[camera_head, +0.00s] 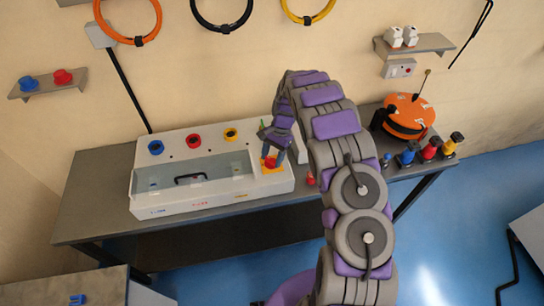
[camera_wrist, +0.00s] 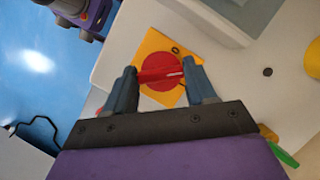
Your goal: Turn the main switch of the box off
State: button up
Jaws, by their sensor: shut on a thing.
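The box (camera_head: 168,205) is a white unit with a clear-covered recess on the grey table. Its main switch is a red rotary knob (camera_wrist: 160,72) on a yellow square plate (camera_wrist: 153,45) at the box's right end. In the head view the yellow plate (camera_head: 272,169) shows below my gripper (camera_head: 272,158), and the knob is mostly hidden. In the wrist view my gripper (camera_wrist: 160,80) has one finger on each side of the knob's raised red bar and is shut on it. The bar lies roughly across the picture, between the fingertips.
Blue, red and yellow ringed holes line the box's back. An orange reel (camera_head: 408,112) and several coloured connectors (camera_head: 430,150) stand on the table (camera_head: 100,205) to the right. A green part (camera_wrist: 284,157) is near my gripper. Wall shelves (camera_head: 420,45) hang behind.

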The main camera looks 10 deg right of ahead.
jog(key=n, duration=0.1)
jog(key=n+h, duration=0.1)
jog(key=n, duration=0.1)
jog(key=n+g, duration=0.1)
jog(key=shift+w+a+r+n, duration=0.1)
jog(key=shift+w+a+n, duration=0.05)
jog(key=shift+w+n, duration=0.15)
jog(key=shift+a+n+h, duration=0.1)
jog(key=shift+n+h, duration=0.5)
jog(key=shift+n, duration=0.7)
jog(key=shift+n+h, duration=0.6)
jog(key=shift+n, duration=0.7)
jog(key=o, duration=1)
jog(key=shift+s, duration=0.1)
jog(key=shift+o, duration=0.2)
jog(key=p+v, duration=1.5)
jog(key=v, duration=0.2)
jog(key=shift+w+g, duration=0.3)
jog(key=shift+w, duration=0.1)
jog(key=shift+a+p, duration=0.1)
jog(key=shift+p, duration=0.25)
